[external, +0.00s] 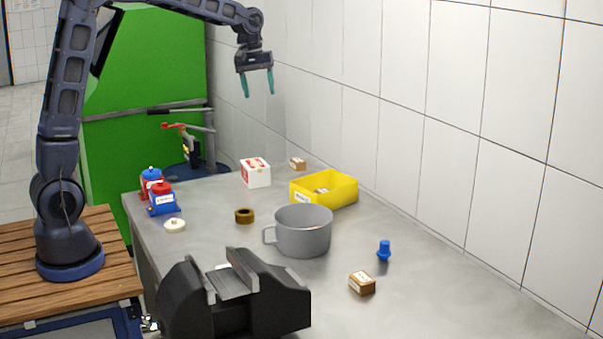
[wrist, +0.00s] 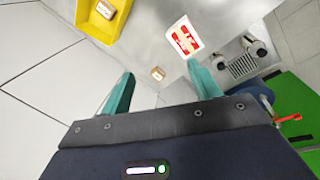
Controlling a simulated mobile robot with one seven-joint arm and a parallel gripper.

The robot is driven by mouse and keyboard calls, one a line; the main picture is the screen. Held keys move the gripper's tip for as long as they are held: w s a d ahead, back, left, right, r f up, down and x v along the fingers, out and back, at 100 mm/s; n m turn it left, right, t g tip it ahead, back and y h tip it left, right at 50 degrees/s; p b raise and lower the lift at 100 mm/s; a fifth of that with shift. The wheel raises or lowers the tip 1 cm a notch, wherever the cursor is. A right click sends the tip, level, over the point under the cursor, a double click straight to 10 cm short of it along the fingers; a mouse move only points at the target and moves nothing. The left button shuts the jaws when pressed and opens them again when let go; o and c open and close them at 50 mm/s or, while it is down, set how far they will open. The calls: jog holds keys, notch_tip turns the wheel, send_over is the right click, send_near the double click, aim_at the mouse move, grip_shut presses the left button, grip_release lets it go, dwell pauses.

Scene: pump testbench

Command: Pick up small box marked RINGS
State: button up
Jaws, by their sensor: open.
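Several small brown boxes with white labels are in view, and I cannot read which is marked RINGS. One small brown box (external: 298,163) stands at the far end of the bench by the wall; it also shows in the wrist view (wrist: 158,73), between my fingertips in the picture but well beyond them. Another small brown box (external: 362,282) lies at the near right. A third lies in the yellow bin (external: 340,201), and shows in the wrist view (wrist: 105,9). My gripper (external: 258,95) is open and empty, pointing down high above the far end of the bench.
A white-and-red box (external: 256,174) stands left of the far brown box. The tiled wall runs along the right.

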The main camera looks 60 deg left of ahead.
jog(key=w+a+f+n+g, duration=0.1)
jog(key=w+a+f+n, duration=0.15)
jog(key=w+f, duration=0.2)
jog(key=w+a+f+n, duration=0.1)
jog(key=w+a+f, duration=0.25)
jog(key=w, duration=0.25)
jog(key=n, duration=0.3)
send_near(298, 160)
jog(key=shift+g+h, duration=0.3)
jog(key=shift+h, duration=0.1)
jog(key=shift+w+d+f, duration=0.1)
jog(key=shift+d+f, duration=0.05)
jog(key=shift+f, duration=1.45)
jog(key=shift+w+d+f, duration=0.1)
jog(key=shift+f, duration=1.55)
jog(key=shift+d+f, duration=0.15)
jog(key=shift+f, duration=1.45)
jog(key=shift+c, duration=0.4)
jog(key=c, duration=1)
